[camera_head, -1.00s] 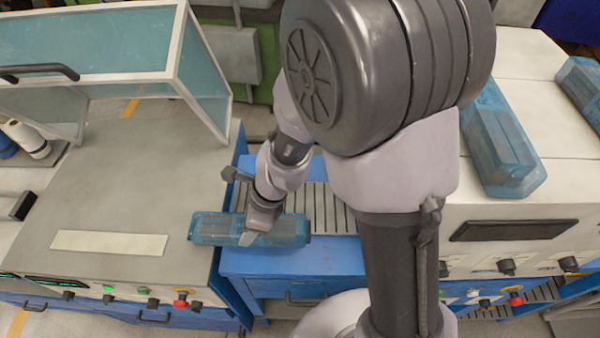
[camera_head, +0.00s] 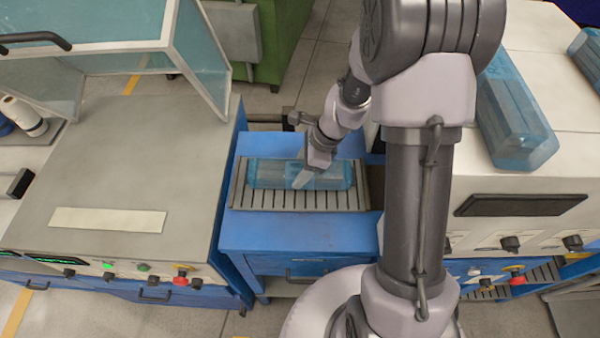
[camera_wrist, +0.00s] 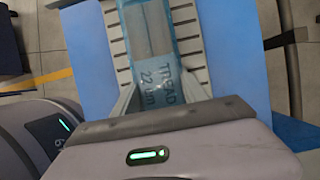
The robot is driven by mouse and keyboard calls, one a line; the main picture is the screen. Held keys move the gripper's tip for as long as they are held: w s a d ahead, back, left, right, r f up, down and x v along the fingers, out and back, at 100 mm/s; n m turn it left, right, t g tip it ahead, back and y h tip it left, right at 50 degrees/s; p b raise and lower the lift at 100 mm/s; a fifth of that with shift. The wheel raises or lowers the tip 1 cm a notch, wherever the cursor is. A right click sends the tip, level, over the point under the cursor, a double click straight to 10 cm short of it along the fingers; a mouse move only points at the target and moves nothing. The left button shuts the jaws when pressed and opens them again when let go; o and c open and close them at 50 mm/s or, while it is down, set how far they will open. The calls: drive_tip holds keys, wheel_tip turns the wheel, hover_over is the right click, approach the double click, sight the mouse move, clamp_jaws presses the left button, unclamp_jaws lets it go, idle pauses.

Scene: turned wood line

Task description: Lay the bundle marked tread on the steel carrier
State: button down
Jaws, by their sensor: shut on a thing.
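The tread bundle (camera_head: 268,174) is a long see-through blue pack. In the wrist view the bundle (camera_wrist: 150,55) shows the print "TREAD 22 um". My gripper (camera_head: 305,178) is shut across its middle, with fingers on both sides, also seen in the wrist view (camera_wrist: 170,95). The steel carrier (camera_head: 290,201), a grey slatted tray, lies on the blue stand. The bundle is over the carrier, lengthwise along it and within its outline. I cannot tell whether it touches the slats.
A grey-topped machine (camera_head: 110,180) with a raised clear guard (camera_head: 95,30) is on the left. A white machine (camera_head: 520,200) on the right bears another blue pack (camera_head: 515,115). The front of the blue stand (camera_head: 290,235) is clear.

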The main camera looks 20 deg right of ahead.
drive_tip(key=shift+f, duration=0.25)
drive_tip(key=shift+f, duration=0.15)
drive_tip(key=c, duration=0.6)
unclamp_jaws()
